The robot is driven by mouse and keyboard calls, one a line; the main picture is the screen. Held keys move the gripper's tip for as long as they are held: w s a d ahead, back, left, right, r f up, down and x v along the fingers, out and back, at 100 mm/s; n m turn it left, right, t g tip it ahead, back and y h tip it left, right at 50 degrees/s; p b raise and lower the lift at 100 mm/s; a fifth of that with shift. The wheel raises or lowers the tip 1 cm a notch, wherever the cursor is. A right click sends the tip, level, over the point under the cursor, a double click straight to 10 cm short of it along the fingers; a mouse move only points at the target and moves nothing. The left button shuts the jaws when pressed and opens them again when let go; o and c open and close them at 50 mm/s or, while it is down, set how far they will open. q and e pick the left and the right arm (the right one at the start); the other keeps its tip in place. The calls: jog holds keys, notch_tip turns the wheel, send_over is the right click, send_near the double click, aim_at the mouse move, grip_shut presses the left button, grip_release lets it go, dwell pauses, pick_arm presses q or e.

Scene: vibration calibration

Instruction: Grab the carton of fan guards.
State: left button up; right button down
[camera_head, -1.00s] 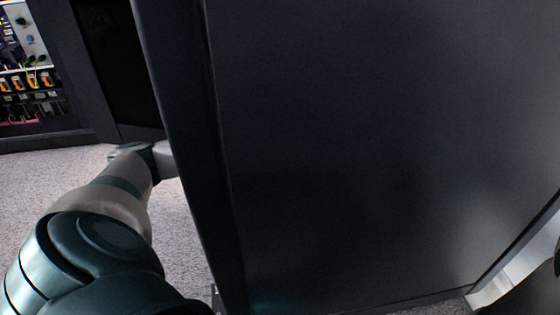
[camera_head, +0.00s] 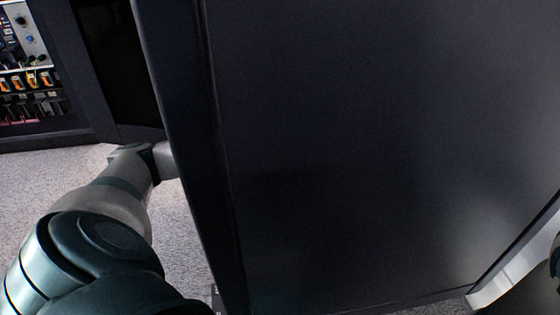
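No carton of fan guards shows in the head view. My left arm comes in from the lower left, and its far end goes out of sight behind the edge of a large dark panel (camera_head: 360,150). My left gripper is hidden there. Only a small part of my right arm shows at the lower right edge, and my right gripper is not visible.
The dark panel fills most of the view and stands very close to me. At the upper left is a dark rack (camera_head: 40,85) with cables and orange connectors. Grey speckled floor (camera_head: 50,190) shows clear at the left.

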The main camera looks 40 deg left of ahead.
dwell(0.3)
pick_arm(q)
jog(key=shift+c, duration=1.3)
jog(key=c, duration=1.1)
jog(key=shift+r+p, duration=0.55)
jog(key=shift+r, duration=0.2)
jog(key=shift+r+p, duration=0.4)
jog(key=shift+r, duration=0.05)
jog(key=s+a+b, duration=0.1)
jog(key=s+a, duration=0.1)
jog(key=s, duration=0.1)
jog(key=s+a+b, duration=0.1)
jog(key=s+a, duration=0.1)
jog(key=s, duration=0.1)
jog(key=s+a+b, duration=0.1)
jog(key=s+a, duration=0.2)
jog(key=shift+a+f, duration=0.1)
jog(key=shift+f, duration=0.3)
jog(key=s+a, duration=0.4)
jog(key=s, duration=0.1)
jog(key=s+a, duration=0.4)
jog(key=s, duration=0.1)
jog(key=s+a, duration=0.4)
jog(key=s, duration=0.2)
jog(key=shift+a+r, duration=0.15)
jog(key=shift+a, duration=0.25)
